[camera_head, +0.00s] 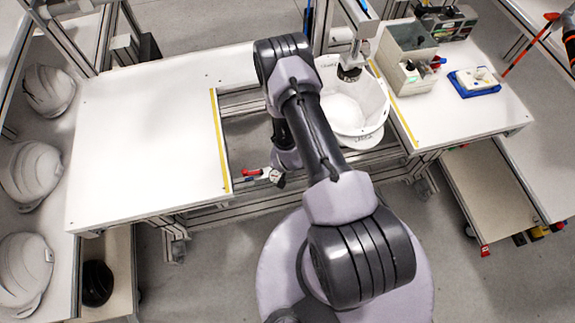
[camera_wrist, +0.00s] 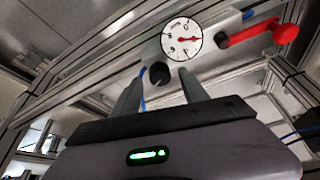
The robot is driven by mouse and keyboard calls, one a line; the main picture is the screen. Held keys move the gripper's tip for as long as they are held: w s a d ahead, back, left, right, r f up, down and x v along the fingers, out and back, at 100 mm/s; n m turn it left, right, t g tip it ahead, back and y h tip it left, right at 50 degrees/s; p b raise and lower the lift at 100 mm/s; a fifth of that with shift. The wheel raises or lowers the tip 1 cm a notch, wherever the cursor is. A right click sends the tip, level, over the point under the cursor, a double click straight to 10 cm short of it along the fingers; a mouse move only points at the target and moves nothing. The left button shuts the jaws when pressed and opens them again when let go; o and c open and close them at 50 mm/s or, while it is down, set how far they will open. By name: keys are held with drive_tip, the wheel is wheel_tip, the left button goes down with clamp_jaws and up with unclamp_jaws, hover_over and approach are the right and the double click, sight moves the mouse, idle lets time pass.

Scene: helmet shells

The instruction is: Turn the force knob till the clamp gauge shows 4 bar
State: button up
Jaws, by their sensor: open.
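The clamp gauge (camera_wrist: 182,39) is a round white dial in the wrist view, with a red needle pointing right in the picture. The dial looks tilted and its figures are too small to read surely. The black force knob (camera_wrist: 159,73) sits just below the dial. My gripper (camera_wrist: 160,76) is open, its two fingers either side of the knob in the picture; I cannot tell whether they touch it.
A red lever (camera_wrist: 262,35) sticks out right of the gauge in the wrist view. A white helmet shell (camera_head: 352,110) lies in the bay right of my arm. White shells (camera_head: 30,170) stand on the left rack. The left worktop (camera_head: 150,130) is bare.

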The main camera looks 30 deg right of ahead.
drive_tip(key=shift+w+d+f, duration=0.1)
drive_tip(key=shift+w+f, duration=0.1)
drive_tip(key=shift+f, duration=0.4)
clamp_jaws()
